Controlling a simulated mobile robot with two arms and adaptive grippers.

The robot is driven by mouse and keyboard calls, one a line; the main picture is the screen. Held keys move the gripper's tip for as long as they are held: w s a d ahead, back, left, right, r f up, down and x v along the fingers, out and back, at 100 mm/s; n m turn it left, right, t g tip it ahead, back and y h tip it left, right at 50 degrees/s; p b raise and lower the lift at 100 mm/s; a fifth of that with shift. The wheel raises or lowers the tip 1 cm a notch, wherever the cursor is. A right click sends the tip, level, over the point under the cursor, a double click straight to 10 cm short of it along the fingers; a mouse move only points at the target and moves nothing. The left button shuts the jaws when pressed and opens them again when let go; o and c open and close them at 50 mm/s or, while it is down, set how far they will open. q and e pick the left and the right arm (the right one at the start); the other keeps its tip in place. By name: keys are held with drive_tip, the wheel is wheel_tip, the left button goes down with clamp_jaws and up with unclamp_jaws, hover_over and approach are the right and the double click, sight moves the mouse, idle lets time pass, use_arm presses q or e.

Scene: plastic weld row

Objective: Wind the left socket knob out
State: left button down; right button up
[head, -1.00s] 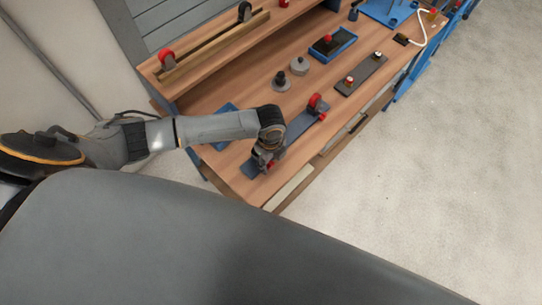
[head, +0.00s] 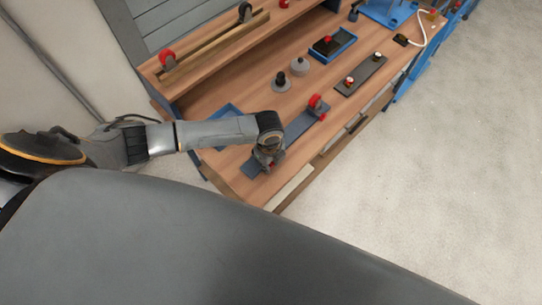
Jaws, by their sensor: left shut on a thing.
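A long dark grey plate (head: 299,127) lies near the front edge of the wooden bench. A red knob in a socket (head: 317,104) stands at its right end. My left gripper (head: 266,164) points down over the plate's left end. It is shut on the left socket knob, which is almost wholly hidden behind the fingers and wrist. I cannot tell how far out the knob sits. My right gripper is not in view.
On the bench (head: 222,165) are a blue tray (head: 333,45), a dark plate with small knobs (head: 361,74), a grey round piece (head: 299,66) and a dark knobbed piece (head: 281,82). A raised shelf with red and black wheels runs behind. Floor (head: 440,170) at right is clear.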

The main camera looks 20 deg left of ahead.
use_arm(q)
drive_tip(key=shift+s+a+t+h+p, duration=0.1)
drive_tip(key=shift+s+t+h+p, duration=0.2)
drive_tip(key=shift+t, duration=0.4)
drive_tip(key=shift+s+f+t+h, duration=0.15)
drive_tip(key=shift+t+h, duration=0.25)
drive_tip(key=shift+t, duration=0.7)
drive_tip(key=shift+f+t+h+b, duration=0.1)
drive_tip(key=shift+t+h+b, duration=0.35)
drive_tip(key=shift+t, duration=0.65)
drive_tip(key=shift+a+t, duration=0.1)
drive_tip(key=shift+t, duration=0.2)
drive_tip(key=c, duration=1.1)
unclamp_jaws()
drive_tip(key=v, duration=1.2)
